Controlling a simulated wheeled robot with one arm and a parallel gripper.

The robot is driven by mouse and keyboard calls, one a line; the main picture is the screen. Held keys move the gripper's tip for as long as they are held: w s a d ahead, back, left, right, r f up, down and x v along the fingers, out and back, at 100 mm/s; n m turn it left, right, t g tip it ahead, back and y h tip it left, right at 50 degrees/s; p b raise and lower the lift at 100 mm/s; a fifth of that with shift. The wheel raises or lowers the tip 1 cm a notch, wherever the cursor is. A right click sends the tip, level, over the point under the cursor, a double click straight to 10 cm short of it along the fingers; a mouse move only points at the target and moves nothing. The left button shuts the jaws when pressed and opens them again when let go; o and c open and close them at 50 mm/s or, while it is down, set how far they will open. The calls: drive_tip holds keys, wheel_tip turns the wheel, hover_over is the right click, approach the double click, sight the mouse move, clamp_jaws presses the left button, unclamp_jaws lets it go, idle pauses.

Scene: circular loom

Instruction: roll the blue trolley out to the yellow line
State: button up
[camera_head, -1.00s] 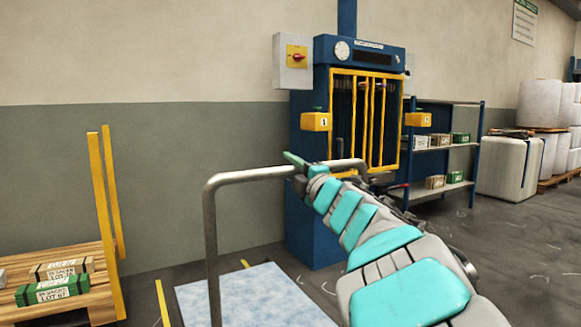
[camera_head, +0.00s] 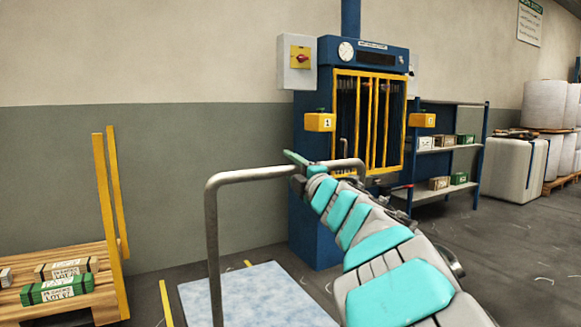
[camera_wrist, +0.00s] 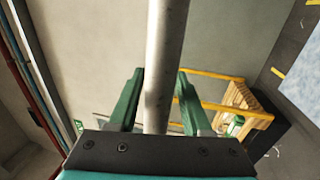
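The trolley shows as a grey metal tube handle (camera_head: 212,225) rising beside a flat, pale blue mottled deck (camera_head: 262,300); its wheels are out of view. The deck's edge shows at the upper right of the wrist view (camera_wrist: 303,80). Short yellow floor marks (camera_head: 166,303) lie left of the deck and behind it; I cannot tell which is the line.
A blue machine with a yellow barred gate (camera_head: 368,122) stands behind the handle. A wooden pallet (camera_head: 75,262) with yellow posts and boxes is at left. A shelf (camera_head: 447,150) and white bales (camera_head: 512,168) are at right. Dark floor at right is clear.

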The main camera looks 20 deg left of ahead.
sight(299, 172)
drive_tip(key=shift+o, duration=0.7)
drive_tip(key=shift+v, duration=3.95)
